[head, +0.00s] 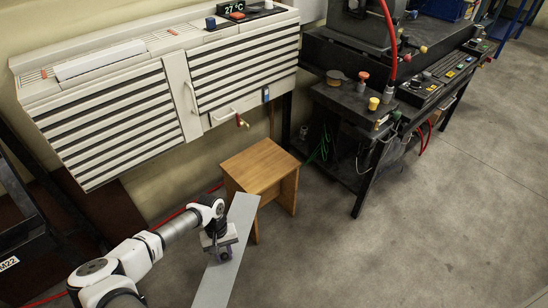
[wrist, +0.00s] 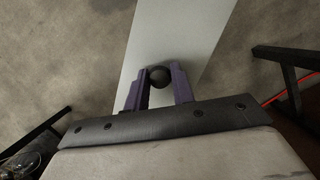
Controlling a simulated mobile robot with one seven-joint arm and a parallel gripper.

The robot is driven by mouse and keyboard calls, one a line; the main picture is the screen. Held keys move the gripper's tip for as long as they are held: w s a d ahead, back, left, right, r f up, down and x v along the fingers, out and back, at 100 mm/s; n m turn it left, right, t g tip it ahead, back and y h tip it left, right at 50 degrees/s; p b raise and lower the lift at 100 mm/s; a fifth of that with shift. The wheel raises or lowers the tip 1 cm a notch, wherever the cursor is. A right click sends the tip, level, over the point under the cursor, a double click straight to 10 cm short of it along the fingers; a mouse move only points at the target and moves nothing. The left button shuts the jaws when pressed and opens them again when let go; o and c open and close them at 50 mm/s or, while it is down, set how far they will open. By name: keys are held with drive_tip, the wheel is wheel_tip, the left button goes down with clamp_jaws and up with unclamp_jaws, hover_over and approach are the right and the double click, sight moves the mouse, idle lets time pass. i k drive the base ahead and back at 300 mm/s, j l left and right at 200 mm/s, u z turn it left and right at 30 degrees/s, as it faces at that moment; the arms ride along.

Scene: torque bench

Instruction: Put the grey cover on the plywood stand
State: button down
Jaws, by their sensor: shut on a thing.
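The grey cover (head: 238,230) is a long flat panel in the head view, held tilted across the picture in front of the stand. It also shows in the wrist view (wrist: 185,35), with a dark round knob (wrist: 159,76) on its face. My gripper (head: 222,250) is shut on this knob; the wrist view shows both fingers (wrist: 158,88) on either side of it. The plywood stand (head: 262,165) is a small wooden stool with a flat, bare top. The cover's upper end overlaps the stand's front left edge in the head view; I cannot tell whether they touch.
A white slatted cabinet (head: 120,110) hangs on the wall behind the stand. A black machine bench (head: 350,105) with knobs and a red hose stands to the right. A dark frame (head: 25,230) is at the left. The floor (head: 400,245) at right is clear.

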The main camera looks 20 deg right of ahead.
sight(255, 167)
drive_tip(key=i+l+z, duration=0.2)
drive_tip(key=i+l, duration=0.25)
drive_tip(key=l, duration=0.25)
drive_tip(key=i+l+z, duration=0.2)
drive_tip(key=i+l, duration=0.3)
drive_tip(key=l, duration=0.2)
